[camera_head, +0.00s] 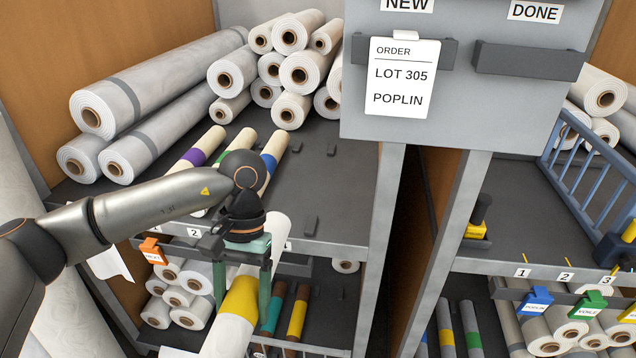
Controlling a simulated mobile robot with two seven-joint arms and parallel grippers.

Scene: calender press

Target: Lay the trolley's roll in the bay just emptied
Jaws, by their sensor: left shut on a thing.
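My left gripper (242,312) is shut on a cream roll with a wide yellow band (238,300), in front of the left rack. The roll is tilted in the picture, and its upper end shows to the right behind the gripper. The left rack's upper shelf (345,222) carries cream rolls with a purple band (194,157), a green band and a blue band (268,163), partly hidden by my arm. To their right, a bare strip of shelf lies between small dark stops (311,226). I cannot tell which bay was emptied, nor pick out the trolley. My right gripper is not in view.
White rolls (290,75) are stacked at the back of the left shelf. An order card (402,77) reads LOT 305 POPLIN. The right rack's shelf (520,205) has bare room beside a blue rail (585,180).

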